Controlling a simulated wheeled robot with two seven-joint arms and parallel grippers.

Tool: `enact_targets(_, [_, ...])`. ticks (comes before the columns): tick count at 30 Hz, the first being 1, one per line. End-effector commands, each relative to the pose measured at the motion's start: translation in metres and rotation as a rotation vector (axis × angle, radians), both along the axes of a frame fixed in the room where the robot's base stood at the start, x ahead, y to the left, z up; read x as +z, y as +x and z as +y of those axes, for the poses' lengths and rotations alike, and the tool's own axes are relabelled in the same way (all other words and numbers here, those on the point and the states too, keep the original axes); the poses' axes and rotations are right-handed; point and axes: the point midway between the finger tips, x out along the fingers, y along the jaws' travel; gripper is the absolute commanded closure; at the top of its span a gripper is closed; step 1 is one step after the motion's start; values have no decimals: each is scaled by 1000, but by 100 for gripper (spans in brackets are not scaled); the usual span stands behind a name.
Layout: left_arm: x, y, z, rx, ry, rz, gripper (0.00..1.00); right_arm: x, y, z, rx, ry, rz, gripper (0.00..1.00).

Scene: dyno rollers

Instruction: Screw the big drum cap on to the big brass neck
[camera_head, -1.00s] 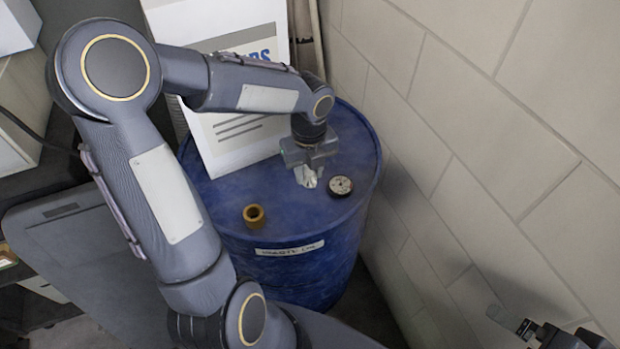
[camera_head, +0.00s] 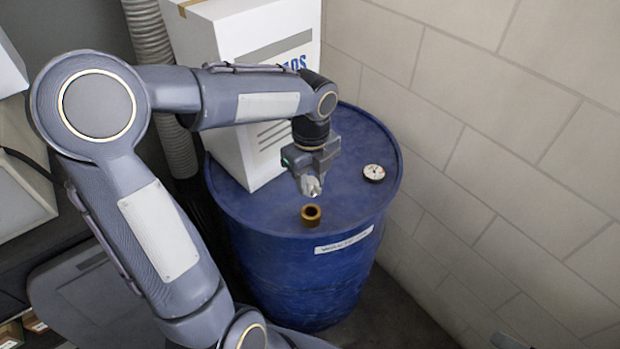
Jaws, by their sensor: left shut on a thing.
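The brass neck (camera_head: 311,215) is a short open ring standing on the top of the blue drum (camera_head: 345,209), near its front edge. My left gripper (camera_head: 311,186) is just above and behind the neck, pointing down. It is shut on a small silvery thing, which I take to be the big drum cap; the fingers hide most of it. I see a gap between the held thing and the neck in the picture, but the height is hard to judge. Only a sliver of my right gripper (camera_head: 508,342) shows at the bottom edge.
A round pale-topped disc (camera_head: 374,173) with a dark side sits on the drum top to the right. A white box (camera_head: 232,120) stands at the back left of the drum top. A block wall (camera_head: 490,150) rises close on the right.

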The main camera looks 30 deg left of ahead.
Motion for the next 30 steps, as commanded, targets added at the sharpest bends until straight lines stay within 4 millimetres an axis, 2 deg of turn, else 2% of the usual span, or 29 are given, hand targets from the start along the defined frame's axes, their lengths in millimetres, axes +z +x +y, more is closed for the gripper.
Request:
enact_targets(18, [-57,0,0,-2,0,0,92,-55,0,0,0,0,0,0])
enact_targets(30, [-61,0,0,-2,0,0,92,-59,0,0,0,0,0,0])
